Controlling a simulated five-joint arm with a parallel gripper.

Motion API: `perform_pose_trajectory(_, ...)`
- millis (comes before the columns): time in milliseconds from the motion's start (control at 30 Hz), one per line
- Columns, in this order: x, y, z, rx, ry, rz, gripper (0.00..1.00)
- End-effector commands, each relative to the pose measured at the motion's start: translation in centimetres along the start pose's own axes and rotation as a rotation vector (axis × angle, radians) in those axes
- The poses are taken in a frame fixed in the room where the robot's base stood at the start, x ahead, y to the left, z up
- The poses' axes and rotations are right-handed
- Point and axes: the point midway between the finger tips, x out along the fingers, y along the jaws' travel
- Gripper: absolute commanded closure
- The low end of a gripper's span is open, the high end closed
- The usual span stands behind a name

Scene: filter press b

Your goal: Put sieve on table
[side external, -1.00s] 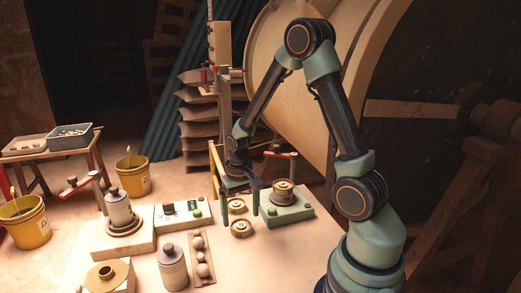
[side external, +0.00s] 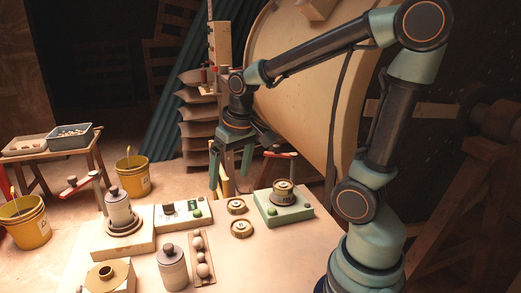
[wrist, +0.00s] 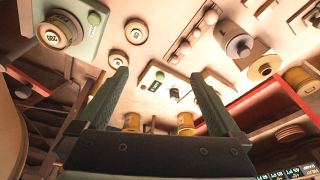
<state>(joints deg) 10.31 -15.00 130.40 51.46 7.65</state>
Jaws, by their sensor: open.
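A brass sieve (side external: 236,206) lies flat on the pale table (side external: 225,265), with a second brass sieve (side external: 241,229) just in front of it. A further brass sieve stack (side external: 283,192) sits on the green shaker base (side external: 290,214) to their right. In the wrist view the stack (wrist: 57,32) shows a label reading 200, and the two loose sieves appear (wrist: 135,32) beside the green base. My gripper (side external: 230,182) is open and empty, raised behind and left of the loose sieves, fingers pointing down and apart from them. Its fingers (wrist: 158,82) are spread in the wrist view.
A pale box with a green button (side external: 183,213) stands left of the sieves. A grey-lidded jar (side external: 172,268) and a rack of balls (side external: 202,256) are in front. A red-armed post (side external: 290,156) rises behind the shaker. Yellow buckets (side external: 132,175) stand beyond the table.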

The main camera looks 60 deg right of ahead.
Motion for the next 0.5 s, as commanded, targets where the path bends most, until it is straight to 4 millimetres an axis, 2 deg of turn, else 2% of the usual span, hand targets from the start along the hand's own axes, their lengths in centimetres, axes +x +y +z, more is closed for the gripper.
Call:
perform_pose_trajectory(33,-1.3,-0.9,0.5,-0.048,0.045,-0.013,0.0)
perform_pose_trajectory(200,-4.0,-3.1,2.5,-0.187,0.16,-0.05,0.0)
perform_pose_trajectory(500,-5.7,-4.6,4.2,-0.3,0.256,-0.081,0.0)
